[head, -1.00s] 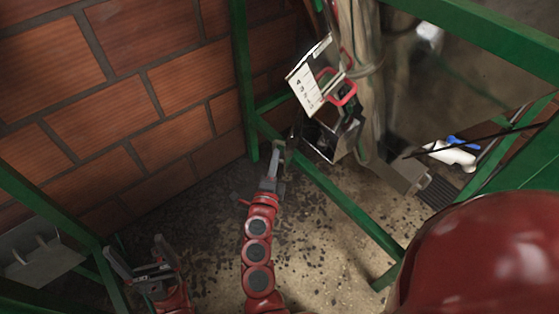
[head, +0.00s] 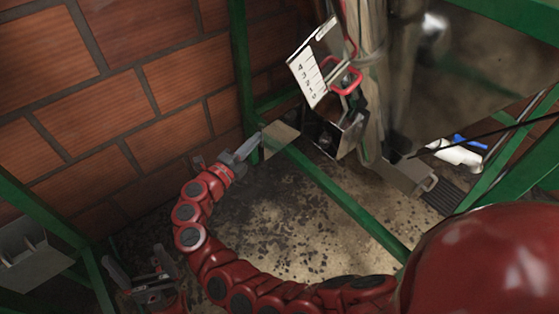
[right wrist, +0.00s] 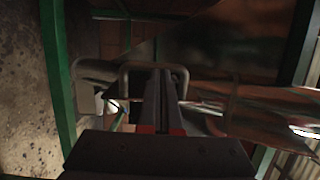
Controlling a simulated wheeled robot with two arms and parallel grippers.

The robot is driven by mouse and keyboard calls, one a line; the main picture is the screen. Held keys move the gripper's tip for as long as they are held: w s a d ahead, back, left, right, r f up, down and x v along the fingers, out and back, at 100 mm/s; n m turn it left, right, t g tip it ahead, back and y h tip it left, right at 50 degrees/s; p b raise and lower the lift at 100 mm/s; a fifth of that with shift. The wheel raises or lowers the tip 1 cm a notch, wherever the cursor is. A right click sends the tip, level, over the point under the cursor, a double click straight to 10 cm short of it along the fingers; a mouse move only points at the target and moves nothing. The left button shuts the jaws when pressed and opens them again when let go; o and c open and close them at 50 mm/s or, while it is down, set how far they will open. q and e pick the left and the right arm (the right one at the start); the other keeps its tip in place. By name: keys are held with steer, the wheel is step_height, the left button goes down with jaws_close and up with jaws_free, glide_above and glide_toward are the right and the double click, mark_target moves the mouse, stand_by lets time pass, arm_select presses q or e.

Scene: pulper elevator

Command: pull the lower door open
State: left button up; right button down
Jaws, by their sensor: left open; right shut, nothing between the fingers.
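A metal box (head: 326,134) with a dark open front stands at a post in the head view. A small flat greyish panel (head: 281,137), which looks like the lower door, juts out left of the box. My right gripper (head: 257,143) is shut and empty, its tip close to the panel's left edge; I cannot tell whether they touch. In the right wrist view its fingers (right wrist: 167,75) are together in front of a bent metal bar (right wrist: 128,68). My left gripper (head: 137,262) is open and empty at lower left, far from the box.
A raised plate with numbers (head: 309,72) and a red handle (head: 346,76) sit above the box. A green frame bar (head: 335,187) crosses below it. A brick wall (head: 130,95) closes off the left. The gravelly floor (head: 270,215) is mostly clear.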

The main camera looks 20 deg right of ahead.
steer(key=shift+w+a+b, duration=0.15)
steer(key=shift+w+b, duration=0.15)
steer(key=shift+w, duration=0.3)
stand_by(0.4)
